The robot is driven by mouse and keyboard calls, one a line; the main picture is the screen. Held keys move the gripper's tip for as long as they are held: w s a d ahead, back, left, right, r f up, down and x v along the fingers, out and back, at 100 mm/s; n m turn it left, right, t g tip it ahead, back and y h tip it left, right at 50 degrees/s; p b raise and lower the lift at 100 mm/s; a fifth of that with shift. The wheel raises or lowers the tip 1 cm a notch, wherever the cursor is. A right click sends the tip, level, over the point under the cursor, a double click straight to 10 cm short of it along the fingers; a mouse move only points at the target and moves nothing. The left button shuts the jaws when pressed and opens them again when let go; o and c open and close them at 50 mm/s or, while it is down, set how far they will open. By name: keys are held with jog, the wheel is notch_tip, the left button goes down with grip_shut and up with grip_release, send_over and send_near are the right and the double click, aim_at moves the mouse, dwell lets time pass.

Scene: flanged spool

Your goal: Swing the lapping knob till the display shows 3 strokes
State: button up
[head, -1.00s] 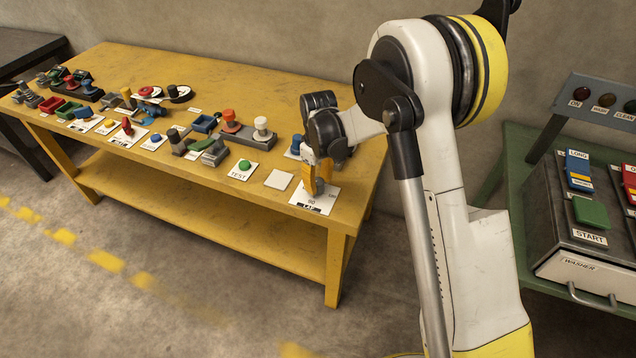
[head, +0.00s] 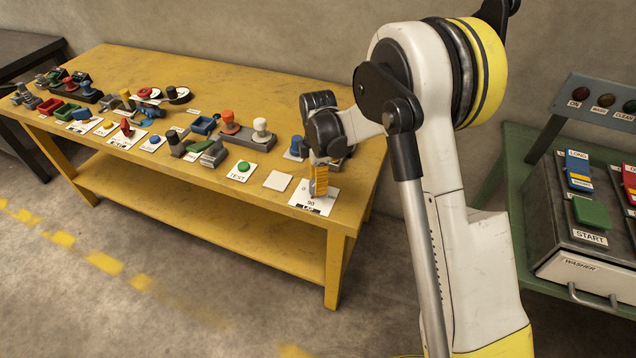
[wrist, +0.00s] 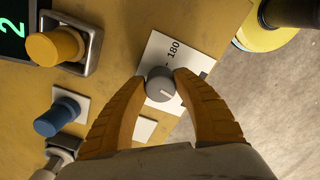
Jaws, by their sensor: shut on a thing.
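My gripper (wrist: 160,78) is shut on a small grey round knob (wrist: 161,88) with a pale pointer line. The knob stands on a white card (wrist: 152,56) marked 180. In the head view my gripper (head: 318,186) is over this card (head: 303,198), where 90 shows, and its fingers hide the knob. A dark display (wrist: 12,30) with a green 2 is cut by the wrist view's left edge. Beside it an orange knob (wrist: 52,48) stands in a square metal tray (wrist: 92,38), apart from my gripper. I see no lapping label, so I cannot tell which knob bears that name.
A blue knob (wrist: 58,117) on a white plate is left of my gripper in the wrist view. A green TEST button (head: 245,166) and a blank white plate (head: 278,180) are nearby on the yellow table (head: 225,84). Several other controls crowd its left part.

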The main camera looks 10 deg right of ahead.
jog(key=shift+n, duration=1.9)
jog(key=o, duration=1.2)
jog(key=shift+c, duration=0.2)
jog(key=shift+r, duration=0.1)
notch_tip(320, 180, up, 12)
